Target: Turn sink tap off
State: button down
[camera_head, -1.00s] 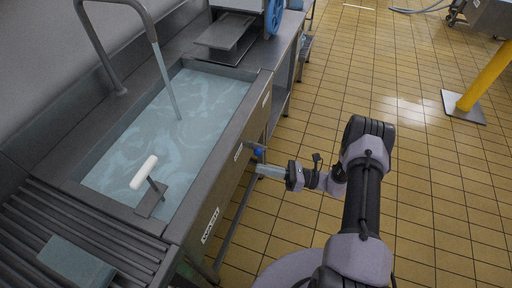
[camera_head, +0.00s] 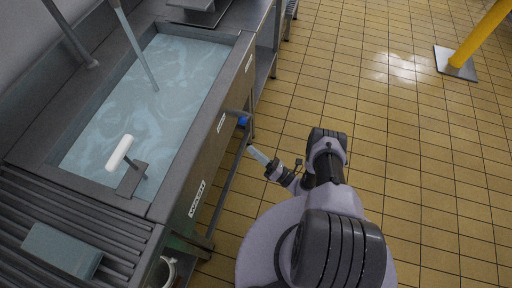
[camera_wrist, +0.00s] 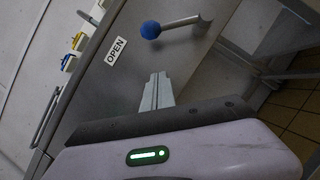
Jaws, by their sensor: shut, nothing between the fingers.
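The sink tap's lever with a blue ball knob (camera_head: 243,121) sticks out from the sink's front panel. In the wrist view the blue knob (camera_wrist: 150,29) ends a metal lever (camera_wrist: 182,21), which lies roughly sideways, with an "OPEN" label (camera_wrist: 115,50) to its left. A stream (camera_head: 140,52) runs down from the spout into the sink (camera_head: 205,115), which holds rippling water (camera_head: 150,105). My gripper (camera_head: 252,150) is shut and empty, in front of the panel and below the knob in the picture. In the wrist view my fingers (camera_wrist: 156,78) point towards the panel, apart from the knob.
A grey-blue block (camera_head: 62,248) lies on the roller rack at lower left. A yellow post (camera_head: 480,38) stands far right. The tiled floor (camera_head: 400,120) between is clear.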

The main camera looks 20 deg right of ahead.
aim_at(245, 119)
jog(key=w+a+r+b, duration=0.1)
jog(key=w+r, duration=0.3)
jog(key=w, duration=0.2)
jog(key=shift+w+r+b, duration=0.3)
jog(key=shift+w+b, duration=0.05)
jog(key=shift+b, duration=0.05)
jog(key=shift+r, duration=0.1)
